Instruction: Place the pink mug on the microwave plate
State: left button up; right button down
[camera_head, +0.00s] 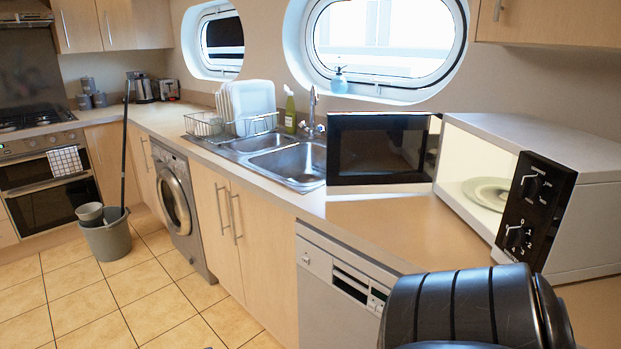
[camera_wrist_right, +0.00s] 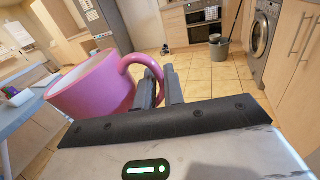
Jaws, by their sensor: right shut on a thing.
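The pink mug (camera_wrist_right: 92,90) shows at the left in the right wrist view, tilted. Its handle loops toward my right gripper (camera_wrist_right: 160,85), whose dark fingers are shut on the handle. The mug and the right gripper do not show in the head view, where a black part of my arm fills the lower right. The microwave (camera_head: 555,135) stands open on the counter at the right, its dark door (camera_head: 378,148) swung out to the left. The pale microwave plate (camera_head: 488,192) lies inside, partly hidden by the black control panel. My left gripper is out of view.
The counter (camera_head: 400,228) in front of the microwave is clear. The open door stands beside the sink (camera_head: 285,163). A dish rack (camera_head: 230,125) with white dishes stands beyond it. A grey bucket (camera_head: 108,236) with a mop stands on the floor.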

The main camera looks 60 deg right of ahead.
aim_at(501, 200)
jog(key=i, duration=1.25)
jog(key=z, duration=3.15)
